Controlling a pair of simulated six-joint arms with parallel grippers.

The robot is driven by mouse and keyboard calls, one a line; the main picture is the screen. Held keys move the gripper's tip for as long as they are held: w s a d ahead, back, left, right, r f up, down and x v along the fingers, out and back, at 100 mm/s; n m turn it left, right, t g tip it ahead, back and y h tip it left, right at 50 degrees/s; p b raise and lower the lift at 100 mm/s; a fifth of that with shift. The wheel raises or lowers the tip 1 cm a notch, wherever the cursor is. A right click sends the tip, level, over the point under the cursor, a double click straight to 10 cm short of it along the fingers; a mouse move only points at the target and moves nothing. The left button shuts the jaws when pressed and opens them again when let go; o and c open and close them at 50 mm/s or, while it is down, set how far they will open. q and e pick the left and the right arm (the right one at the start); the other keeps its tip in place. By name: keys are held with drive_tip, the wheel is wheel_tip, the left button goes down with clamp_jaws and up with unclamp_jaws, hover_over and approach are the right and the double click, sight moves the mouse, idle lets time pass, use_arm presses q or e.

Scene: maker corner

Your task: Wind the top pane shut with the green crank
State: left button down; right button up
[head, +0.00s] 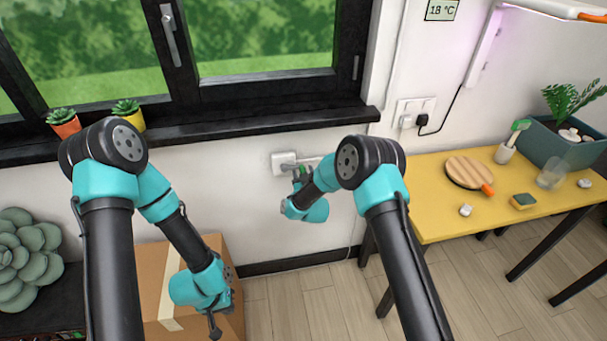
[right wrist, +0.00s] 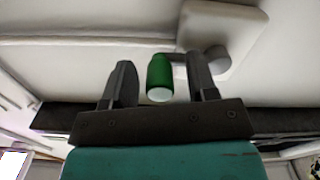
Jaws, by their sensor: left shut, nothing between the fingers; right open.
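The green crank handle (right wrist: 160,78) shows in the right wrist view, between the two fingers of my right gripper (right wrist: 160,85). The fingers are open; the right finger is close to the handle and a wider gap lies on the left. The crank's white wall box (head: 284,163) is on the wall below the window sill in the head view, just beyond my right gripper (head: 289,204). My left gripper (head: 214,328) is shut and empty, low over the cardboard box. The window (head: 265,35) shows at the top; the top pane cannot be made out.
A cardboard box (head: 230,258) stands below the window. Two potted succulents stand on the dark sill (head: 250,122). A yellow table (head: 440,215) at the right holds a round wooden board (head: 469,172), a sponge (head: 523,201) and a planter (head: 570,140). The floor between is clear.

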clamp_jaws()
idle(0.6)
